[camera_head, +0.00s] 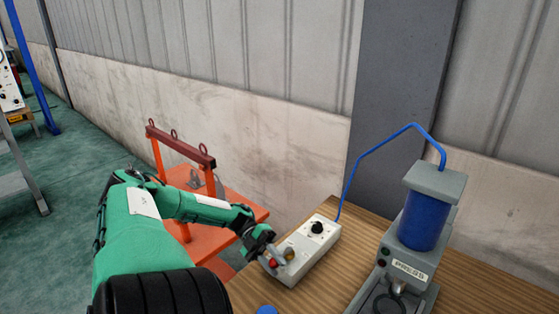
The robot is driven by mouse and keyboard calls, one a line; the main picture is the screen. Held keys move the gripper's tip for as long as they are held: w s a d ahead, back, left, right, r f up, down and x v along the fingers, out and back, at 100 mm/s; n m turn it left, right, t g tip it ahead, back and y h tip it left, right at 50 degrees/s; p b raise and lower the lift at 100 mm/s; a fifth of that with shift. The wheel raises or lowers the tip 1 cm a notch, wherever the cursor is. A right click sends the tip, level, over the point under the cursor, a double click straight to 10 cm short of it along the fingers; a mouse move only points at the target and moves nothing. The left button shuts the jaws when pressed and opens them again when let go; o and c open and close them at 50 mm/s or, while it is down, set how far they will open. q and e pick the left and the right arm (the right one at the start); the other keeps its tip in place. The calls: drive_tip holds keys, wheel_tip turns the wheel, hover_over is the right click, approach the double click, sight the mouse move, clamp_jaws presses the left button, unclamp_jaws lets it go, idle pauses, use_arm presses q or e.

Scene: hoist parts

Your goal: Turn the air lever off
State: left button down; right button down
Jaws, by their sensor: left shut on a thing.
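A pale grey control box (322,249) lies on the wooden table, with a black knob (317,228) at its far end. My left gripper (277,260) is at the near end of this box. It is shut on a small part there, which I take to be the air lever. A red spot (272,262) and a yellowish spot (289,253) show at the fingers. The fingers hide most of the lever, so its exact angle cannot be told. My right gripper is not in view.
A grey press (434,178) with a blue cylinder (424,219) stands right of the box. A blue hose (381,143) arches between them. The wooden table (338,284) is bare between them. An orange stand (180,147) is behind my left arm, near the wall.

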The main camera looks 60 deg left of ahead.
use_arm(q)
drive_tip(key=shift+a+f+g, duration=0.15)
drive_tip(key=shift+f+g, duration=0.05)
drive_tip(key=shift+g, duration=0.1)
drive_tip(key=shift+s+a+r+m+g+b, duration=0.1)
drive_tip(key=shift+m+g+b, duration=0.3)
drive_tip(key=shift+m+b, duration=0.1)
drive_tip(key=shift+r, duration=0.1)
drive_tip(key=c, duration=1.1)
unclamp_jaws()
drive_tip(key=shift+a, duration=0.1)
